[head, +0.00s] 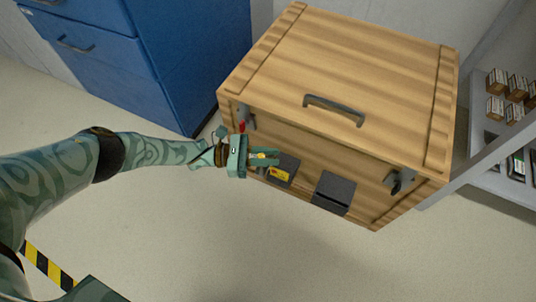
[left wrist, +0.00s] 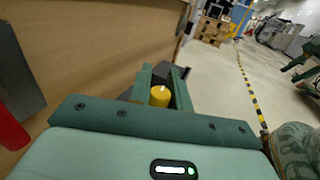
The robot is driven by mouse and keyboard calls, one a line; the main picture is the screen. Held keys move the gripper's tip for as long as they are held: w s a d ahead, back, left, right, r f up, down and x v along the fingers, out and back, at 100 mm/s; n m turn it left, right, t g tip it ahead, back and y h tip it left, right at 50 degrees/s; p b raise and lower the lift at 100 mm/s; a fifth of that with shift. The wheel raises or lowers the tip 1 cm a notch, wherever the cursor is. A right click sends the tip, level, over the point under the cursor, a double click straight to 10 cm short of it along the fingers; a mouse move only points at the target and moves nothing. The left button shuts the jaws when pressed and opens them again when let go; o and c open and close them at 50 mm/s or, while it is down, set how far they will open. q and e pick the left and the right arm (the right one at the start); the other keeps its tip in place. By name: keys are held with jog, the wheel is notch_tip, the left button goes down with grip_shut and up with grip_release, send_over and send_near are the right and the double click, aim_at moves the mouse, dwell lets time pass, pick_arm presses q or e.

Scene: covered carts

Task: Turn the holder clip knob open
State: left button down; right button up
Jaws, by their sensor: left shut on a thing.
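A wooden cart with a lid (head: 340,70) stands at the right of centre in the head view. In the left wrist view a small yellow knob (left wrist: 160,97) sits between the two fingers of my left gripper (left wrist: 163,72). The gripper is shut on it. The fingers hide part of the knob, so its turn angle cannot be told. My right gripper is not in view.
The lid has a grey handle (head: 334,108). Dark latches sit at the front's left (head: 247,118) and right (head: 399,182). A second dark panel (head: 333,193) is right of the holder. A blue cabinet (head: 180,60) and a shelf (head: 500,180) flank the cart. The floor in front is clear.

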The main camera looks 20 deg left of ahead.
pick_arm(q)
jog(key=c, duration=1.3)
grip_release()
jog(key=shift+a, duration=0.1)
jog(key=v, duration=1.6)
jog(key=shift+a+f, duration=0.1)
